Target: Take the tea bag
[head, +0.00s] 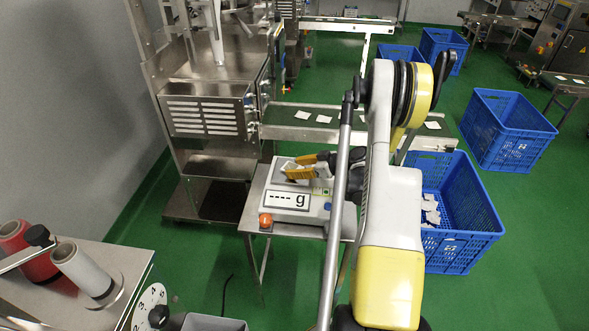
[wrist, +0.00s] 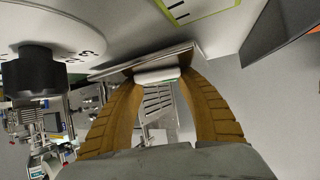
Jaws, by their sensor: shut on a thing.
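My gripper (head: 291,171) has yellow fingers and is over the top plate of the weighing scale (head: 287,200). In the wrist view my gripper (wrist: 157,80) is shut on a small white tea bag (wrist: 157,75). The tea bag sits between the fingertips, and its far side meets a grey plate edge (wrist: 115,67). I cannot tell whether it rests on that plate or hangs just clear of it. In the head view the fingers mostly hide the tea bag.
A conveyor (head: 285,112) with several white tea bags runs behind the scale. A blue crate (head: 462,240) with white bags stands right of my arm. A packing machine (head: 208,118) stands behind left. A dial with a black knob (wrist: 30,75) is close by in the wrist view.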

